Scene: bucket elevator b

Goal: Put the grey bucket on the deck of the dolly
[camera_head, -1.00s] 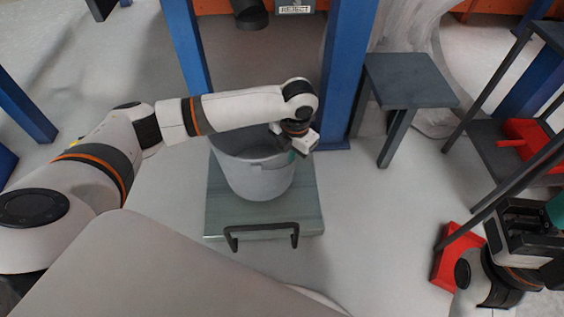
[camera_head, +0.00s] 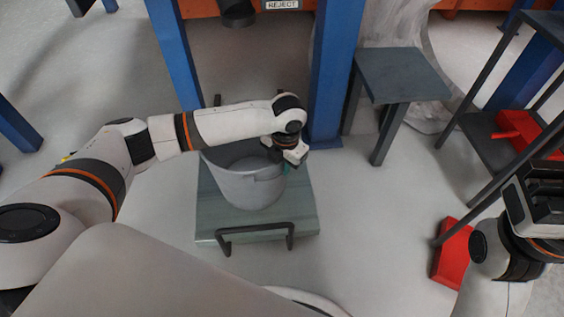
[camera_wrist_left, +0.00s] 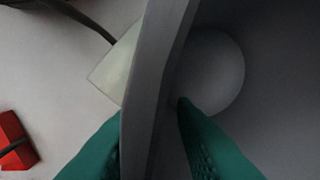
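The grey bucket (camera_head: 250,188) is upright over the deck of the dolly (camera_head: 302,205), within its outline in the head view. I cannot tell for sure whether its base touches the deck. My left gripper (camera_head: 280,163) is at the bucket's right rim. In the left wrist view its green fingers (camera_wrist_left: 150,140) are on either side of the bucket wall (camera_wrist_left: 150,80), closed on it. The bucket's pale round bottom (camera_wrist_left: 210,72) and a corner of the deck also show there. My right gripper (camera_head: 545,190) is at the right edge, partly cut off, its fingers unclear.
The dolly's dark handle (camera_head: 255,228) faces me. Blue posts (camera_head: 330,75) stand behind it, with a REJECT sign (camera_head: 282,5) above. A grey stool (camera_head: 405,75) is at the back right. A red bin (camera_head: 453,252) and a dark rack (camera_head: 490,150) stand right.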

